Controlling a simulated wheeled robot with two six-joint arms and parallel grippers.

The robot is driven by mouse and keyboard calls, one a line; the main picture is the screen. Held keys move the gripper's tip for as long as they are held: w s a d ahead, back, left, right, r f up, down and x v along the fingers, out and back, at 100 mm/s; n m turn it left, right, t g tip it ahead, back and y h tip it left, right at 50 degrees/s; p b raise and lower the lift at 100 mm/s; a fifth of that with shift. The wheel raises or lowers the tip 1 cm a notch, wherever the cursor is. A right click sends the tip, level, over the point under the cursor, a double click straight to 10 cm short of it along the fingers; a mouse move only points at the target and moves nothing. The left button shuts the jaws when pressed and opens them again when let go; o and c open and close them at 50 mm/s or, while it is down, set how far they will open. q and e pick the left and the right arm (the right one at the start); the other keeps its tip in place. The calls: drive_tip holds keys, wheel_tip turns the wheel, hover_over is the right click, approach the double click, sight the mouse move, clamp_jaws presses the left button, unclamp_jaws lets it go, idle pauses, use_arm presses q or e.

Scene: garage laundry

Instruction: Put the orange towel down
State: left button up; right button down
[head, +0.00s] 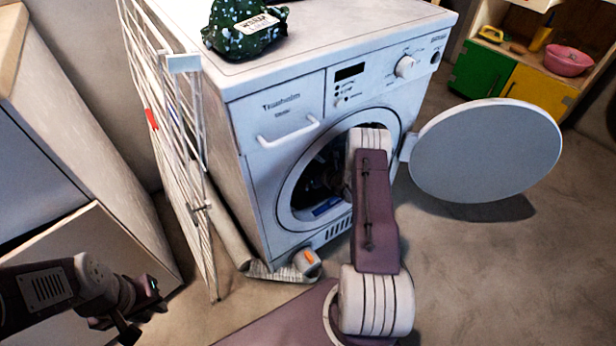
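I see no orange towel that I can make out. The white washing machine (300,110) stands in the middle with its round door (487,150) swung open to the right. My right arm reaches into the drum opening (318,185), and its gripper is hidden inside, along with anything it may hold. The drum is dark, with a blue and white patch at its lower rim. My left gripper (146,318) is at the lower left, in front of the machine and apart from it. Its dark fingers look spread, with nothing seen between them.
A white drying rack (180,130) leans beside the machine's left side. A small white and orange item (307,262) lies on the floor at the machine's foot. A dark green patterned bag (243,28) sits on top. A shelf with a pink bowl (568,60) stands back right. Floor at right is clear.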

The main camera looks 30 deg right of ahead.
wheel_tip(320, 180, down, 4)
drive_tip(key=b, duration=0.3)
drive_tip(key=shift+f, duration=0.1)
drive_tip(key=c, duration=1.3)
unclamp_jaws()
